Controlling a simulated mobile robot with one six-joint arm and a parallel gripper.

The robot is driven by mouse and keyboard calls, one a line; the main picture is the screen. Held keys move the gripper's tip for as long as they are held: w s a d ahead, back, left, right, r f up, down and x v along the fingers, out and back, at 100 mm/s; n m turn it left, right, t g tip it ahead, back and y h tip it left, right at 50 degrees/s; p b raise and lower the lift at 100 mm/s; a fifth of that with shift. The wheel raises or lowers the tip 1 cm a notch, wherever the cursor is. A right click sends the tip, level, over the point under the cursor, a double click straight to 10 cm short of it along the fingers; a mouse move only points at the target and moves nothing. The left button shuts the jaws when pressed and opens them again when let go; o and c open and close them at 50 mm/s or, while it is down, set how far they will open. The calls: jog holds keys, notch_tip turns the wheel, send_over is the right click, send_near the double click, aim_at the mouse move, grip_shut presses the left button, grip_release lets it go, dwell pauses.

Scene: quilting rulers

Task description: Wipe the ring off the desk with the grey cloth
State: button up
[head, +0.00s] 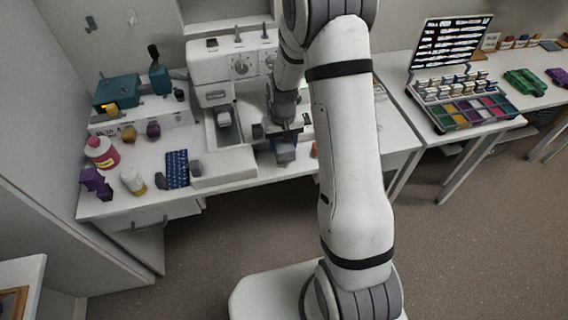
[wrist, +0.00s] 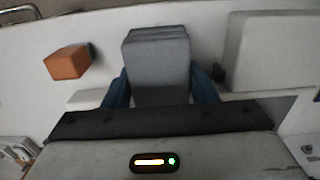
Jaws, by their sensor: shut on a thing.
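My gripper (wrist: 160,88) is shut on the grey cloth (wrist: 158,55), a thick folded block between the two blue fingers in the wrist view. In the head view my gripper (head: 283,138) is over the front of the white desk (head: 390,137), right of the sewing machine's bed, with the grey cloth (head: 285,153) below it. I cannot tell whether the cloth touches the desk. I do not see the ring in either view; my arm and the cloth cover part of the desk.
An orange block (wrist: 67,62) lies left of the cloth in the wrist view. The white sewing machine (head: 224,178) stands beside my gripper. A blue patterned piece (head: 177,168), a white bottle (head: 133,181) and a pink bottle (head: 102,153) are at the desk's left.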

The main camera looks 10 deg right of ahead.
jog(key=shift+f+b, duration=1.6)
jog(key=shift+f, duration=0.55)
jog(key=o, duration=1.1)
jog(key=shift+r, duration=0.15)
jog(key=shift+c, duration=1.3)
jog(key=shift+r+p, duration=0.25)
jog(key=shift+p, duration=0.05)
jog(key=shift+r+p, duration=0.3)
jog(key=shift+r, duration=0.2)
jog(key=shift+c, duration=0.2)
jog(key=c, duration=0.7)
jog(key=shift+r, duration=0.1)
jog(key=shift+c, duration=0.3)
